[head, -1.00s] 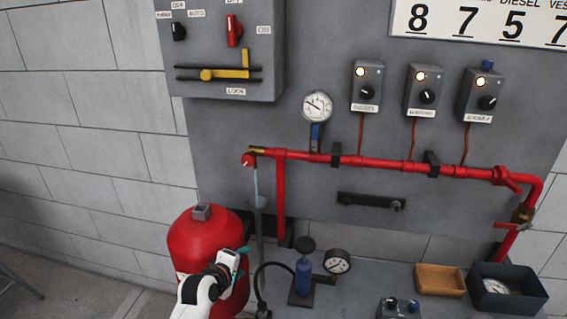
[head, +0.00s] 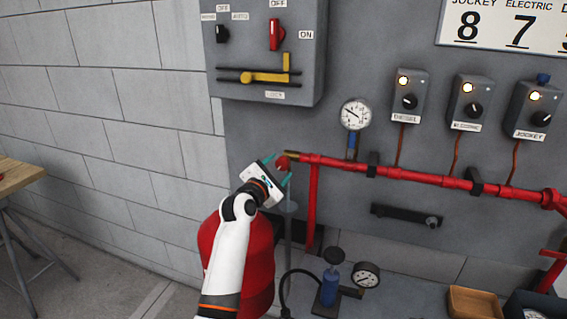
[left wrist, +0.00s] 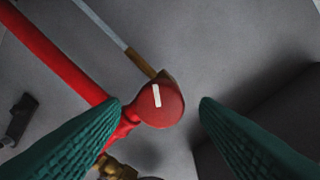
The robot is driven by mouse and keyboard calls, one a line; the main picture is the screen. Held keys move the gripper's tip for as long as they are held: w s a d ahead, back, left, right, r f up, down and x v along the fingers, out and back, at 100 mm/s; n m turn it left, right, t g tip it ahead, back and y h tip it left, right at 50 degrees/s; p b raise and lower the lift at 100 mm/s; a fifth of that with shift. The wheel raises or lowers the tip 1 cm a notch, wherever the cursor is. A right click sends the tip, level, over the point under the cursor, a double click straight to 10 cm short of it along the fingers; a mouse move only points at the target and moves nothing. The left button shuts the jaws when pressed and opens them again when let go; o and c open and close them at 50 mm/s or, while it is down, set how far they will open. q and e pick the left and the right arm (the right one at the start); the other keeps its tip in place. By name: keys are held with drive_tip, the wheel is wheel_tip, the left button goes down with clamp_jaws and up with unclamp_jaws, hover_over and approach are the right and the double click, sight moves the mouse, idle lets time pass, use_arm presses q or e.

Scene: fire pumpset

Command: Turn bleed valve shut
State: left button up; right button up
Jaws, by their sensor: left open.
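The bleed valve is a round red knob (head: 282,163) with a brass spout (head: 291,154), at the left end of the red pipe. In the left wrist view the knob (left wrist: 160,104) carries a white mark and sits between my two fingertips in the picture, with gaps on both sides. My left gripper (head: 278,170) is open, with teal fingers pointing at the knob; I cannot tell whether the knob is between them in depth. A thin pale stream (left wrist: 100,22) runs from the brass spout (left wrist: 140,62). My right gripper is not in view.
The red pipe (head: 415,178) runs right along the grey panel. A grey switch box (head: 262,52) hangs above the valve. A red tank (head: 258,262) stands below, behind my left arm. A pressure gauge (head: 355,114) is right of the valve. The wall at left is clear.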

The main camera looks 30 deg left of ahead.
sight(282, 165)
use_arm(q)
drive_tip(key=shift+w+a, duration=0.15)
drive_tip(key=shift+w, duration=0.75)
drive_tip(key=shift+w+a, duration=0.1)
drive_tip(key=shift+w, duration=0.8)
drive_tip(key=c, duration=1)
drive_tip(key=shift+o, duration=0.2)
